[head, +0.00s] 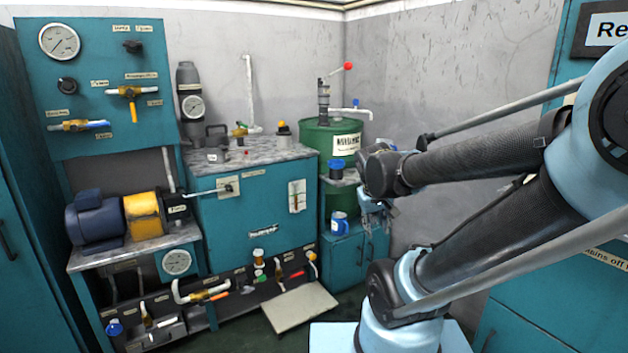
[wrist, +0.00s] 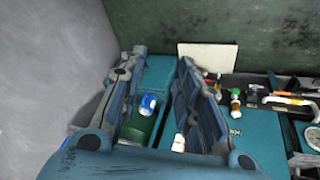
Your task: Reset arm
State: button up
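My gripper (wrist: 161,60) is open in the wrist view, its two blue fingers spread apart. Nothing is held between them; a teal surface and a blue-and-white item (wrist: 149,102) show in the gap, farther off. In the head view my gripper (head: 376,212) hangs from the folded arm at right of centre, in front of the grey wall. It is small and partly dark there. My arm reaches in from the right edge and bends back on itself.
A blue-and-white can (head: 339,222) stands on a low teal cabinet (head: 347,258), left of my gripper. A green drum (head: 318,139) stands behind. The hydraulic bench (head: 250,215), motor (head: 96,218) and gauge panel (head: 98,90) fill the left. A pale board (head: 298,306) lies low in front.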

jog(key=s+f+m+g+y, duration=0.1)
jog(key=s+f, duration=0.3)
jog(key=s, duration=0.6)
jog(key=shift+s+d+m+g+y, duration=0.35)
jog(key=shift+m+g+y, duration=0.05)
jog(key=shift+g+y, duration=0.1)
jog(key=shift+w+f, duration=0.2)
jog(key=shift+w, duration=0.25)
jog(key=shift+c, duration=0.2)
